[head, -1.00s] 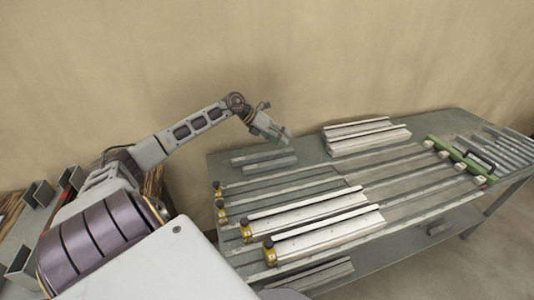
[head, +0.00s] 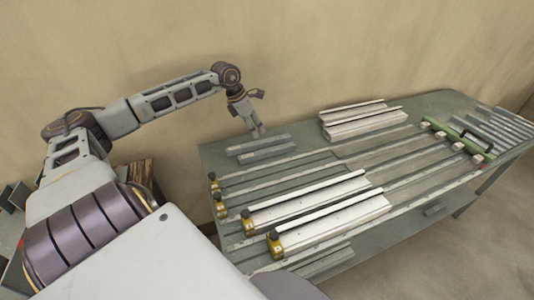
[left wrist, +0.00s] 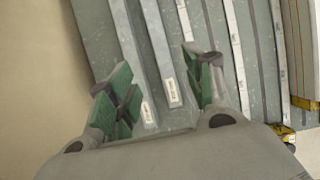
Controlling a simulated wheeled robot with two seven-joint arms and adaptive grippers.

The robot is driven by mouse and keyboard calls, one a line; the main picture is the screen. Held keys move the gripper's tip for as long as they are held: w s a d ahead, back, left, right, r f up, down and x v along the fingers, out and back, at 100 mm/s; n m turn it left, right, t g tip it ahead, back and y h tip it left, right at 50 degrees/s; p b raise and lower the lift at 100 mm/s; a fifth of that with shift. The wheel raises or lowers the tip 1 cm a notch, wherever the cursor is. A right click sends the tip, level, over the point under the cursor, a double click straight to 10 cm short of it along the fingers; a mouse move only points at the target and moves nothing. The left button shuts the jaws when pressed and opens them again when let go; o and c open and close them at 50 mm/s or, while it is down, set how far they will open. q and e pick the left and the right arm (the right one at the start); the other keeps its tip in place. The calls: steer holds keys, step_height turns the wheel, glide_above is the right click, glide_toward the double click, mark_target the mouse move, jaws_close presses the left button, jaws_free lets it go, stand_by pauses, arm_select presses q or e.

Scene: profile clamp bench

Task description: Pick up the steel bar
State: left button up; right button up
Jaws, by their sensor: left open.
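Two short grey metal bars lie side by side at the back left of the bench, a rear bar (head: 258,142) and a front bar (head: 267,154). I cannot tell which is the steel bar. In the left wrist view a left bar (left wrist: 128,50) and a right bar (left wrist: 158,45) carry small white labels near their close ends. My left gripper (head: 257,132) points down over these bars, open and empty. Its green-padded fingers (left wrist: 165,90) stand apart on either side of the bars' near ends in the picture. My right gripper is not in view.
The bench (head: 222,165) carries long rails with yellow-based clamps (head: 275,245) at the left and white profiles (head: 330,219) in front. A stack of pale profiles (head: 362,127) stands at the back. A green fixture (head: 450,138) is at the right. The wall is close behind.

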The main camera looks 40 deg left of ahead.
arm_select(q)
steer(key=shift+f, duration=0.15)
glide_above(269, 150)
steer(key=s+a, duration=0.1)
steer(key=s, duration=0.1)
steer(key=shift+s+a+f+p, duration=0.1)
steer(key=shift+f+p, duration=0.1)
steer(key=shift+f, duration=1.75)
steer(key=shift+s+f+p, duration=0.1)
steer(key=shift+f+p, duration=0.05)
steer(key=shift+f, duration=1.75)
steer(key=shift+f, duration=0.1)
steer(key=shift+p+x, duration=0.4)
steer(key=shift+x, duration=2.1)
steer(key=shift+w, duration=0.1)
steer(key=shift+c, duration=0.2)
jaws_close()
